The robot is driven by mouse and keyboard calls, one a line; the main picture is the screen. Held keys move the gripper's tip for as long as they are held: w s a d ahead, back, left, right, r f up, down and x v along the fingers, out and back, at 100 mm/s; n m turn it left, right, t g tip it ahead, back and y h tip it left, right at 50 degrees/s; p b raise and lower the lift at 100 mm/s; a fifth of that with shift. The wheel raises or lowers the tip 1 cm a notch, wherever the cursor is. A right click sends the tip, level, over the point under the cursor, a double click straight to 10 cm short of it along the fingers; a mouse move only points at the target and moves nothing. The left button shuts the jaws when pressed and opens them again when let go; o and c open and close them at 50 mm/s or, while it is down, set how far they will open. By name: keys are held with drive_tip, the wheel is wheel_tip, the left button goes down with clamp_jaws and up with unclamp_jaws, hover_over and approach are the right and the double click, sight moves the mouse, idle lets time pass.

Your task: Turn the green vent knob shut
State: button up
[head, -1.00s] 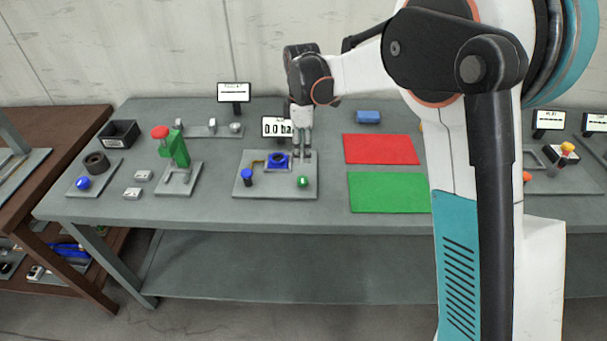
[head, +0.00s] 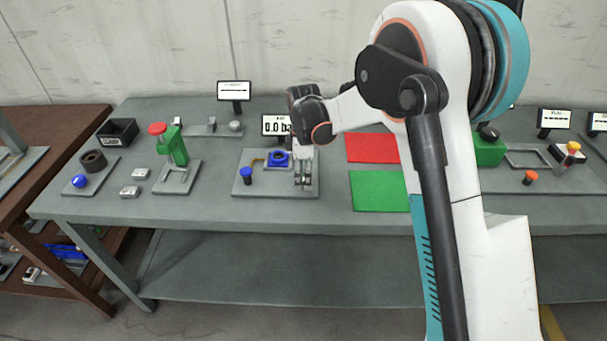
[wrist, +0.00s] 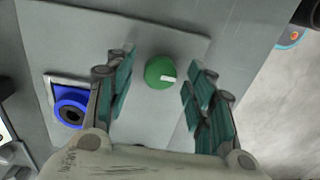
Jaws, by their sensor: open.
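The green vent knob (wrist: 160,72) is a round green cap with a white pointer mark, on a grey plate (wrist: 190,45). In the wrist view it lies between the two open fingers of my gripper (wrist: 155,90), apart from both. The pointer mark points to the right in that view. In the head view my gripper (head: 303,182) points down over the right front part of the plate (head: 270,192) and hides the green knob. A blue ring-shaped part (head: 277,158) and a blue knob (head: 246,174) are on the same plate.
A red mat (head: 370,148) and a green mat (head: 379,191) lie to the right. A green-bodied jack with a red top (head: 173,146) stands to the left.

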drive_tip(key=c, duration=1.1)
drive_tip(key=shift+o, duration=0.2)
drive_tip(key=shift+m, duration=0.3)
drive_tip(key=m, duration=0.3)
drive_tip(key=shift+m, duration=0.3)
drive_tip(key=m, duration=0.4)
drive_tip(key=shift+m, duration=0.3)
drive_tip(key=m, duration=0.4)
drive_tip(key=shift+m, duration=2.5)
